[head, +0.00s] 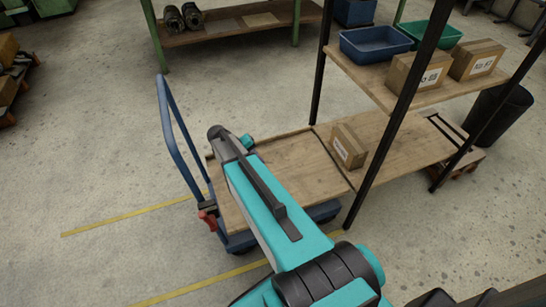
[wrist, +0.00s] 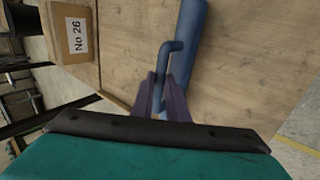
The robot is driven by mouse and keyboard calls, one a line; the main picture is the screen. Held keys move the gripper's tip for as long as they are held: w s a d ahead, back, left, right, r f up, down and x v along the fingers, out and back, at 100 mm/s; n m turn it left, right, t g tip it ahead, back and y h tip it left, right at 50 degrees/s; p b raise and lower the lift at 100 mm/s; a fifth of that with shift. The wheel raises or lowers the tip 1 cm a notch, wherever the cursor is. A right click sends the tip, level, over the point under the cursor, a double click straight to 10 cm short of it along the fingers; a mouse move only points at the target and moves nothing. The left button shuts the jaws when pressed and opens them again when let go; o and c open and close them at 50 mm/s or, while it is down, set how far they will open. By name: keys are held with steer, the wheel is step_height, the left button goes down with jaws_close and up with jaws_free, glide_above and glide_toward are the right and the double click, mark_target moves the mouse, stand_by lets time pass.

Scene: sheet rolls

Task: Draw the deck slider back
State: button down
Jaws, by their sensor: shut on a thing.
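The trolley's wooden deck (head: 300,168) lies level against the end of a lower shelf. It fills much of the wrist view (wrist: 250,70). A blue bent handle (wrist: 173,46) stands over the deck, beside a thicker blue tube (wrist: 192,25); I take the handle to be the deck slider's. My gripper (wrist: 164,92) is shut on this handle, one dark purple finger on each side. In the head view my arm hides the fingers and the handle.
A carton (head: 349,146) sits on the lower shelf (head: 405,138) just past the seam, beside a black rack post (head: 385,145). The trolley's blue push bar (head: 180,150) and red lever (head: 208,220) stand at left. Open floor lies left.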

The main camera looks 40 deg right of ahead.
steer(key=w+a, duration=0.3)
steer(key=a, duration=0.7)
steer(key=shift+a, duration=0.2)
steer(key=c, duration=1.7)
jaws_free()
steer(key=shift+c, duration=0.2)
steer(key=shift+s+d, duration=0.1)
steer(key=s+d, duration=0.4)
steer(key=d, duration=1.1)
steer(key=s+d+p, duration=0.1)
steer(key=s+d, duration=0.3)
steer(key=d, duration=1.1)
steer(key=shift+p, duration=0.3)
steer(key=shift+s, duration=0.1)
